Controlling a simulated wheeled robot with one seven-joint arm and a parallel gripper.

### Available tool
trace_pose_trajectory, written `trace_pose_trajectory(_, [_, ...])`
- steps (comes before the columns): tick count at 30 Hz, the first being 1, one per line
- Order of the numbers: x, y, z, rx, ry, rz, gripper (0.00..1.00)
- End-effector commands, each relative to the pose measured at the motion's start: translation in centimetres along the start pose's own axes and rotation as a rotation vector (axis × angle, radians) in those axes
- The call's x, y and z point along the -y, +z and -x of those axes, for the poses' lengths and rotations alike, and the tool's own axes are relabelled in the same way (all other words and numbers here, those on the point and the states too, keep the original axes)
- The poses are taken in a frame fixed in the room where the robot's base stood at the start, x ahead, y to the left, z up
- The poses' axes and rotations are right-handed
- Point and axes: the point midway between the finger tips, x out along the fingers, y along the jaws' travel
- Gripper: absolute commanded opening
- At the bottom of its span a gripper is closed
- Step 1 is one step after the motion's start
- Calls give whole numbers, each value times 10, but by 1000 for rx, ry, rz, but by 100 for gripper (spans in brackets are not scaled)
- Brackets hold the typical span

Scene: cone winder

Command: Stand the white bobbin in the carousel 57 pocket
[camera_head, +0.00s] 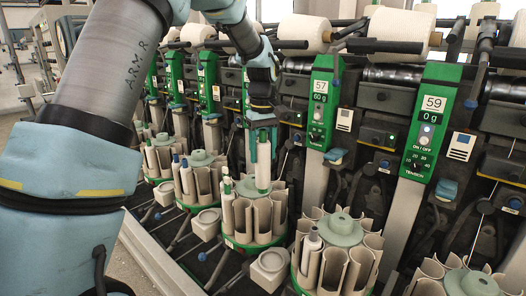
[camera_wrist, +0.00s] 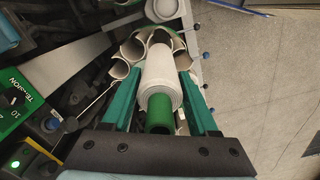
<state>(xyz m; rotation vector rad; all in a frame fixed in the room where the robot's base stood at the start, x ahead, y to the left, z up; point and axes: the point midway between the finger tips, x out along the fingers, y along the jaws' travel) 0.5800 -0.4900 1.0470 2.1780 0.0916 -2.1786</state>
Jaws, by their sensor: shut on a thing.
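The white bobbin (camera_head: 263,168), with a green top end, is upright between the teal fingers of my gripper (camera_head: 263,150). In the wrist view the bobbin (camera_wrist: 160,72) points away from the camera, its green end nearest, and my gripper (camera_wrist: 161,80) is shut on it. The bobbin hangs over a carousel (camera_head: 262,217) with beige pockets and a green hub. Its lower end is close to the pocket tops; I cannot tell whether it has entered one. The 57 panel (camera_head: 320,100) is green, behind and right; which carousel belongs to it is not certain.
The 59 panel (camera_head: 428,120) stands at the right. Thin levers and guides surround the carousels.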

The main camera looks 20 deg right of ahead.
Motion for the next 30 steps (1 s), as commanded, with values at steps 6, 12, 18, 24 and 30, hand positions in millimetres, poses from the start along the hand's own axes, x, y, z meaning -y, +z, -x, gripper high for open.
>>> trace_pose_trajectory(6, [0,0,-14,1,-1,0,15])
trace_pose_trajectory(12, [0,0,-26,0,0,0,15])
trace_pose_trajectory(18, [0,0,-37,0,0,0,15])
trace_pose_trajectory(24, [0,0,-40,0,0,0,15])
trace_pose_trajectory(30, [0,0,-40,0,0,0,15])
